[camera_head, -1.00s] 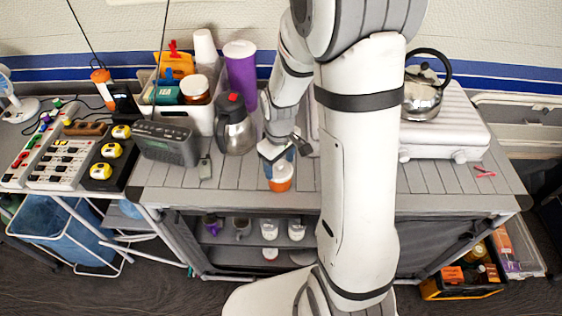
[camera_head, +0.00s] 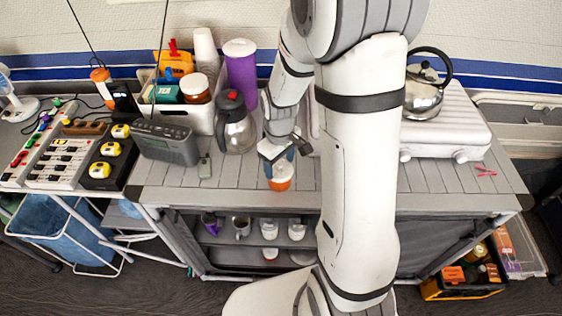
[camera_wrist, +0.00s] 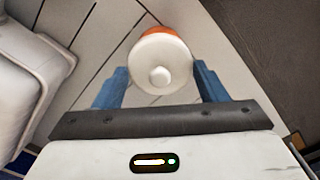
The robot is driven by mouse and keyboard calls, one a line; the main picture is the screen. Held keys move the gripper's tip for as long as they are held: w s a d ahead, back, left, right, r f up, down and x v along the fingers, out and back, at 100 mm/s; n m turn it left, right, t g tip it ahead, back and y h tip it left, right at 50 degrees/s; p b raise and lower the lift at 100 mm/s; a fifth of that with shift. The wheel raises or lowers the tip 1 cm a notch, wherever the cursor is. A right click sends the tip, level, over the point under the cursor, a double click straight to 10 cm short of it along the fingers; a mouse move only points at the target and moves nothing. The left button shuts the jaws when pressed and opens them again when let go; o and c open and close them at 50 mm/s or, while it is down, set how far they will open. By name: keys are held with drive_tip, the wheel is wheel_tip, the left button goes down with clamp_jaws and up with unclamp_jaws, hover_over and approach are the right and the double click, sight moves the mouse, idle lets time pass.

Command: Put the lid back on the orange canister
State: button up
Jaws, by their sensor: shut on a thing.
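The orange canister (camera_head: 281,184) stands on the grey slatted worktop near its front edge. My gripper (camera_head: 280,162) is right above it. In the wrist view, the round white lid (camera_wrist: 166,60) with its small knob lies between the two blue fingers of my gripper (camera_wrist: 161,70), which are shut on it. A strip of the orange canister (camera_wrist: 155,33) shows past the lid's far edge. The lid is lined up over the canister, slightly offset in the wrist view. I cannot tell whether the lid touches the canister's rim.
A coffee pot (camera_head: 236,130), a grey radio (camera_head: 168,143) and a purple tumbler (camera_head: 241,75) stand to the left. A kettle (camera_head: 423,98) on a white stove (camera_head: 455,120) stands to the right. The worktop's front edge is close to the canister.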

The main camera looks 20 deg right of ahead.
drive_tip(key=o, duration=1)
drive_tip(key=shift+o, duration=1.2)
drive_tip(key=shift+r, duration=0.1)
drive_tip(key=shift+r+p, duration=2.5)
drive_tip(key=shift+r, duration=0.95)
drive_tip(key=shift+c, duration=0.3)
clamp_jaws()
